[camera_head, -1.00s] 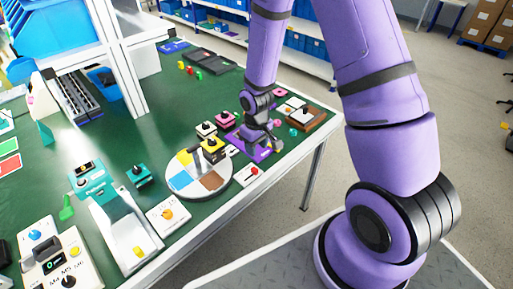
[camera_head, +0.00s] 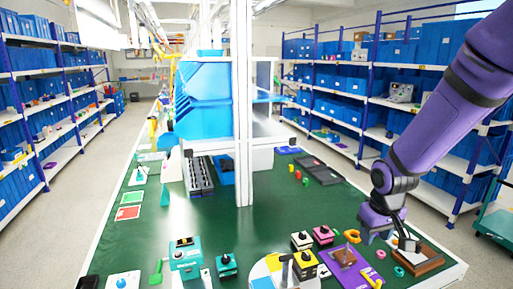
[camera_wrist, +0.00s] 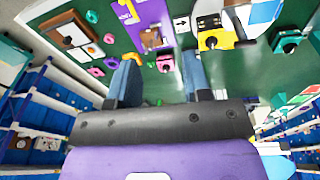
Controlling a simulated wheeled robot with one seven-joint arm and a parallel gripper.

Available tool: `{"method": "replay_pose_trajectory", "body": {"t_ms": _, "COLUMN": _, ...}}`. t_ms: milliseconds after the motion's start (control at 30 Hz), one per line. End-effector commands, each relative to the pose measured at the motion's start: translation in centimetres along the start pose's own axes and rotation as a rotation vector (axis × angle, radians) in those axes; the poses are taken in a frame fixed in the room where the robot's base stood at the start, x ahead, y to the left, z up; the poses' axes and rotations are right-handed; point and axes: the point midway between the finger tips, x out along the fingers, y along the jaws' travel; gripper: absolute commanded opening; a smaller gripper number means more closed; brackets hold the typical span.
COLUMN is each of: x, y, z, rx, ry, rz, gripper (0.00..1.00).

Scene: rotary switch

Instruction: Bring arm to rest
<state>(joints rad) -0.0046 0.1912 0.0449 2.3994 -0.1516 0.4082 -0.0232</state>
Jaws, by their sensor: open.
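My purple arm (camera_head: 450,110) comes in from the right in the head view and bends down at a dark wrist joint. My gripper (camera_head: 384,226) hangs over the near right part of the green table, beside a brown tray (camera_head: 425,262). In the wrist view, the two blue-grey fingers of my gripper (camera_wrist: 160,78) stand apart with nothing between them. A yellow rotary switch (camera_head: 305,266) with a black knob sits to the left of the gripper; it also shows in the wrist view (camera_wrist: 216,38). White (camera_head: 302,241) and pink (camera_head: 323,235) knob boxes stand behind it.
A purple plate (camera_head: 345,262) and small pink and green rings lie near the gripper. Teal boxes (camera_head: 186,257) stand on the near left table. A white frame post (camera_head: 243,120) with blue bins rises mid-table. Shelves (camera_head: 400,100) line the right side. The table centre is mostly clear.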

Motion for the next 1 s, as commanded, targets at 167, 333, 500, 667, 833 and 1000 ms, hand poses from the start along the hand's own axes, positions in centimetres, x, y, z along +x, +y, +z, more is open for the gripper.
{"method": "replay_pose_trajectory", "body": {"t_ms": 167, "x": -5.9, "y": 0.4, "z": 1.4, "rx": 0.041, "ry": 0.057, "rz": 0.017, "gripper": 0.45}}
{"method": "replay_pose_trajectory", "body": {"t_ms": 333, "x": -10.7, "y": 0.5, "z": 3.4, "rx": 0.079, "ry": 0.105, "rz": 0.024, "gripper": 0.45}}
{"method": "replay_pose_trajectory", "body": {"t_ms": 500, "x": -15.1, "y": 0.3, "z": 6.0, "rx": 0.116, "ry": 0.154, "rz": 0.025, "gripper": 0.45}}
{"method": "replay_pose_trajectory", "body": {"t_ms": 667, "x": -18.6, "y": -0.1, "z": 8.8, "rx": 0.148, "ry": 0.201, "rz": 0.021, "gripper": 0.45}}
{"method": "replay_pose_trajectory", "body": {"t_ms": 833, "x": -21.7, "y": -0.6, "z": 12.2, "rx": 0.18, "ry": 0.25, "rz": 0.01, "gripper": 0.45}}
{"method": "replay_pose_trajectory", "body": {"t_ms": 1000, "x": -23.9, "y": -1.2, "z": 15.2, "rx": 0.204, "ry": 0.292, "rz": -0.003, "gripper": 0.45}}
